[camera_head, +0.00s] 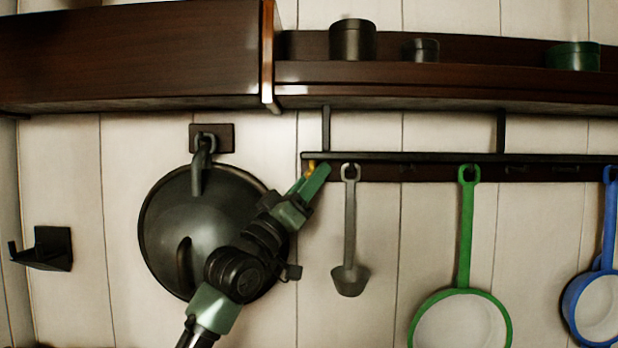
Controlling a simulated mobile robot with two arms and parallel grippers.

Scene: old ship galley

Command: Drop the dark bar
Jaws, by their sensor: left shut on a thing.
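A long dark bar (415,155) runs level along the top of a brown hook rail (425,175), below the shelf, and leaves the picture at the right. My left gripper (313,172) is at the bar's left end, with its green fingers pointing up and to the right. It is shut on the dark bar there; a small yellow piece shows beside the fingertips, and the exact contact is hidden. My right gripper is out of view.
A grey ladle (349,230), a green-rimmed pan (465,240) and a blue pan (608,230) hang from the rail. A large dark pan (170,225) hangs behind my left arm. A shelf (450,75) with several pots is above; a bracket (50,250) is at the left.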

